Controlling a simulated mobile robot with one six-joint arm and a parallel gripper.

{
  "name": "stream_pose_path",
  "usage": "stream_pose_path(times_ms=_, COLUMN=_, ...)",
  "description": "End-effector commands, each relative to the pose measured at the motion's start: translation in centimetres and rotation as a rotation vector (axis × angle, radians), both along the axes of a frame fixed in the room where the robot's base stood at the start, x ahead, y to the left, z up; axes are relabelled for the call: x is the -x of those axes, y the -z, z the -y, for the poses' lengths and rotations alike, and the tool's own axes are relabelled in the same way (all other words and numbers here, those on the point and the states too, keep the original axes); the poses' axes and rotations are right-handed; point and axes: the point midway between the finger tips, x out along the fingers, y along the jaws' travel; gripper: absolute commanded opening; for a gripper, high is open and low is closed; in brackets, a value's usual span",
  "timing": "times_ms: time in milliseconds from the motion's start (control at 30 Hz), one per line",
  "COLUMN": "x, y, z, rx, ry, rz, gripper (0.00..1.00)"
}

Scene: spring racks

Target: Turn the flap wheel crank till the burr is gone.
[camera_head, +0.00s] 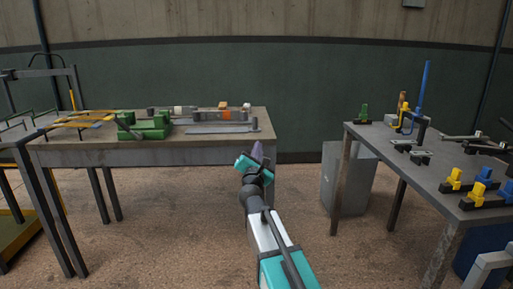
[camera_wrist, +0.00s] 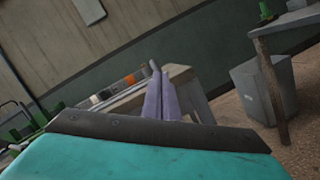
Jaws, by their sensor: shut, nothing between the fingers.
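My gripper (camera_head: 257,151) is shut and empty, in the air near the right end of the left table. Its two purple fingers (camera_wrist: 157,76) lie together in the wrist view. A small orange part (camera_head: 224,112) stands among grey and white parts at the back of the left table (camera_head: 150,155); it also shows in the wrist view (camera_wrist: 130,79). A green fixture (camera_head: 145,126) sits at that table's left front. I cannot tell which part is the flap wheel or its crank, and no burr can be made out.
A right table (camera_head: 437,183) holds a tall blue post (camera_head: 425,88), yellow and blue blocks and grey tools. A grey cabinet (camera_head: 347,181) stands behind its left legs. A rack (camera_head: 15,73) stands at the far left.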

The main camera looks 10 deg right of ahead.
Motion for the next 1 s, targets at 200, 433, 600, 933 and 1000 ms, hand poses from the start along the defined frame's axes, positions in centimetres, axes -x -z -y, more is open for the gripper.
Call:
stream_pose_path(times_ms=200, x=2.0, y=-0.4, z=0.1, rx=0.000, ry=0.000, rz=0.000, gripper=0.00)
stream_pose_path(times_ms=433, x=2.8, y=-0.6, z=0.2, rx=-0.001, ry=0.000, rz=0.000, gripper=0.00)
stream_pose_path(times_ms=600, x=2.9, y=-0.6, z=0.2, rx=0.000, ry=0.000, rz=0.000, gripper=0.00)
stream_pose_path(times_ms=933, x=2.8, y=-0.2, z=0.0, rx=0.022, ry=-0.004, rz=-0.008, gripper=0.00)
stream_pose_path(times_ms=1000, x=2.7, y=0.5, z=-0.2, rx=0.056, ry=-0.011, rz=-0.021, gripper=0.00)
